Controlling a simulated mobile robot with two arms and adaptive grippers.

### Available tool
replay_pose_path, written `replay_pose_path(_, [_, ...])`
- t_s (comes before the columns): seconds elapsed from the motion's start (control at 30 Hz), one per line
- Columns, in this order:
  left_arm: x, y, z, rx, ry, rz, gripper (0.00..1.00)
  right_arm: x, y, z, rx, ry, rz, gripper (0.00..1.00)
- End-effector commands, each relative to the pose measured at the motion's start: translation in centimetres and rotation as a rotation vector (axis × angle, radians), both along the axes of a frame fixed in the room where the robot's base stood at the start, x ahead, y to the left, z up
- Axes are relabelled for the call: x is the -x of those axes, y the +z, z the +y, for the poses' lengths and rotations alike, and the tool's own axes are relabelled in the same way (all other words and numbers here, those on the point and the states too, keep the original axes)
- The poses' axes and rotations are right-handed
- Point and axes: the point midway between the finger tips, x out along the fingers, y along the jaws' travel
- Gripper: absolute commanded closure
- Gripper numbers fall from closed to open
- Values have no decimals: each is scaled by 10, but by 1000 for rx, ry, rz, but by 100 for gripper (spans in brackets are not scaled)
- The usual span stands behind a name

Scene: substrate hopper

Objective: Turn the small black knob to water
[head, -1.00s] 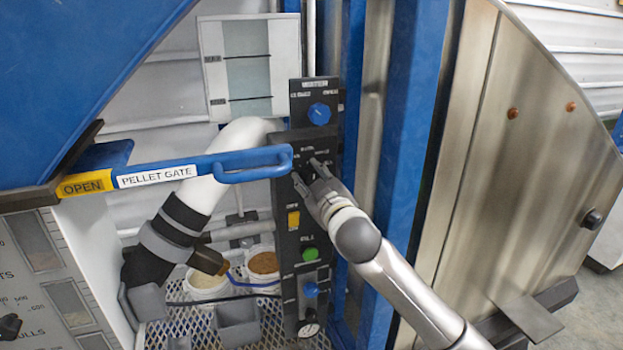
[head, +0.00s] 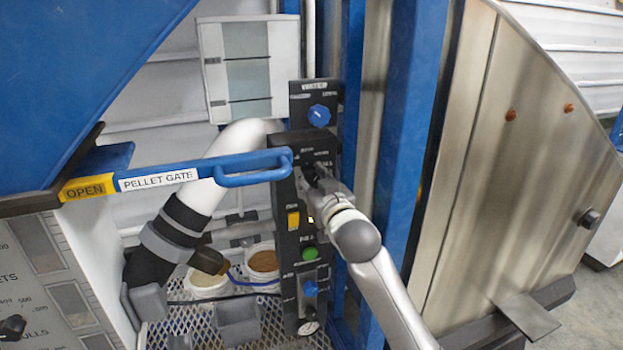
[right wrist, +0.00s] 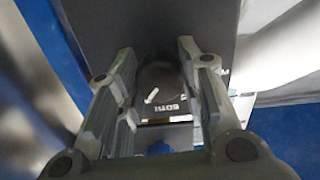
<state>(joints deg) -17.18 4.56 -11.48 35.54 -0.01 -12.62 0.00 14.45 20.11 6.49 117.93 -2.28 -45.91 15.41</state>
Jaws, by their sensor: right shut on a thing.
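The small black knob (right wrist: 158,80) shows in the right wrist view as a dark round shape with a white pointer mark. Lettering that seems to read BOTH stands beside it; the other labels are too blurred to read. My right gripper (right wrist: 157,72) has one finger on each side of the knob and is shut on it. In the head view my right gripper (head: 318,178) is at the black control panel (head: 310,143), below the upper blue knob, and hides the small knob. My left gripper is not in view.
The blue pellet gate lever (head: 215,172) crosses to the panel's left edge, close to my gripper. The panel also carries a blue knob (head: 319,115), a yellow switch (head: 293,219), and a green button (head: 310,253). A blue post (head: 395,140) stands right of it.

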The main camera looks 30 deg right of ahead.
Motion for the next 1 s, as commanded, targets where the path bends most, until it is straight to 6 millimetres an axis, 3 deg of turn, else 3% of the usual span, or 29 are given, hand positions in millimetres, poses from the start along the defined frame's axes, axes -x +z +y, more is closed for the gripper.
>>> replay_pose_path(0.3, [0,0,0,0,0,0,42,0,0,0,-1,0,1,90])
replay_pose_path(0.33, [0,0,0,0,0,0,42,0,0,0,-1,0,1,63])
replay_pose_path(0.5, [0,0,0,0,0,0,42,0,0,0,-1,0,1,44])
replay_pose_path(0.83, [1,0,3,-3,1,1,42,1,0,0,0,0,0,44])
replay_pose_path(1.0, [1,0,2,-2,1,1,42,14,-1,4,0,0,1,44])
